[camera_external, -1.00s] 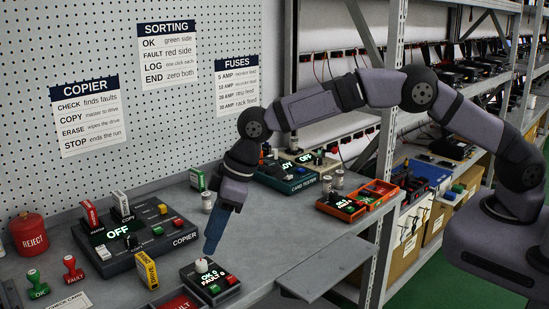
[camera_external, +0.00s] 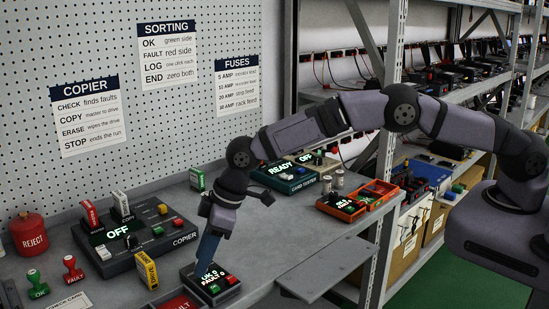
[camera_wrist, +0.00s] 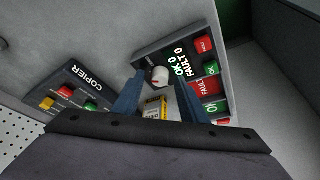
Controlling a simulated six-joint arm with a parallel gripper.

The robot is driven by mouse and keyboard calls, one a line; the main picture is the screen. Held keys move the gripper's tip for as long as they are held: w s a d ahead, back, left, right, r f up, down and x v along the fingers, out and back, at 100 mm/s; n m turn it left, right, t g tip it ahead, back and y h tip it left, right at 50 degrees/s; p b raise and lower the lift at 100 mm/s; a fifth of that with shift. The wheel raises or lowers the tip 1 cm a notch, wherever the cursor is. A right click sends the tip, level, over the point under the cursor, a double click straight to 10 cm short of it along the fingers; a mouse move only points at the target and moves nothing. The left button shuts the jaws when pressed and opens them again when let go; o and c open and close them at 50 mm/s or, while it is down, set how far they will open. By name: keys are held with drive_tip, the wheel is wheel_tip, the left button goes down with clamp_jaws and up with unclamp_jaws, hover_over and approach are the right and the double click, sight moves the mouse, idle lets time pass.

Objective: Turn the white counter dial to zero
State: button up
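The dark counter box (camera_external: 229,287) sits near the front of the bench. Its display (camera_wrist: 184,59) reads OK 0 and FAULT 0 in the wrist view. The white dial (camera_wrist: 160,75) stands on the box beside the display. My gripper (camera_wrist: 159,80) points down at the box, with its two blue fingers apart and the dial showing between them. Gaps show between dial and fingers, so I see no grip on it. In the external view my gripper (camera_external: 204,272) covers the dial and part of the display.
The copier box (camera_external: 172,240), its display reading OFF, stands behind to the left. A yellow upright block (camera_external: 147,269) is close to the left of the counter. A red tray (camera_external: 180,304) lies in front. A bare shelf (camera_external: 325,270) extends at right.

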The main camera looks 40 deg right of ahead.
clamp_jaws()
drive_tip(key=shift+f+b, duration=0.1)
drive_tip(key=shift+b, duration=0.35)
drive_tip(key=shift+n+b, duration=0.3)
drive_tip(key=shift+n, duration=0.1)
unclamp_jaws()
drive_tip(key=shift+r, duration=0.2)
